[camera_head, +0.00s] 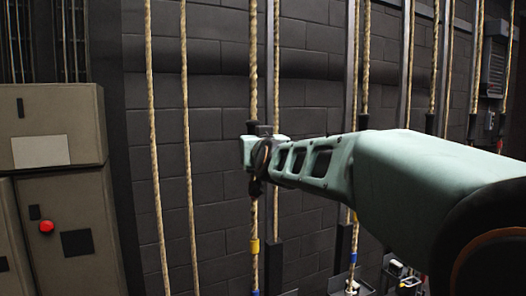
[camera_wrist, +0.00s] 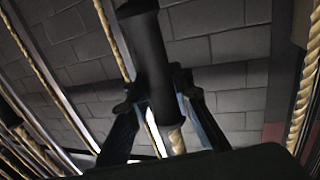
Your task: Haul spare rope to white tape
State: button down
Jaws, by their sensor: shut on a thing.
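A tan twisted rope (camera_head: 253,60) hangs vertically near the middle of the head view, with a yellow band (camera_head: 254,246) and a blue band (camera_head: 255,292) low on it. My gripper (camera_head: 256,160) is at this rope, above the yellow band. In the wrist view a black sleeve (camera_wrist: 150,55) passes between my gripper's two fingers (camera_wrist: 163,108), and a short length of rope (camera_wrist: 176,141) shows beyond it. My gripper is shut on the black sleeve of this rope. I cannot make out white tape in either view.
Other ropes hang at the left (camera_head: 187,120) and right (camera_head: 366,60), some at the right with black sleeves (camera_head: 430,123). A dark block wall (camera_head: 320,95) stands behind them.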

jog(key=shift+r, duration=0.8)
jog(key=shift+f, duration=0.1)
jog(key=c, duration=1.7)
grip_release()
jog(key=shift+f, duration=0.2)
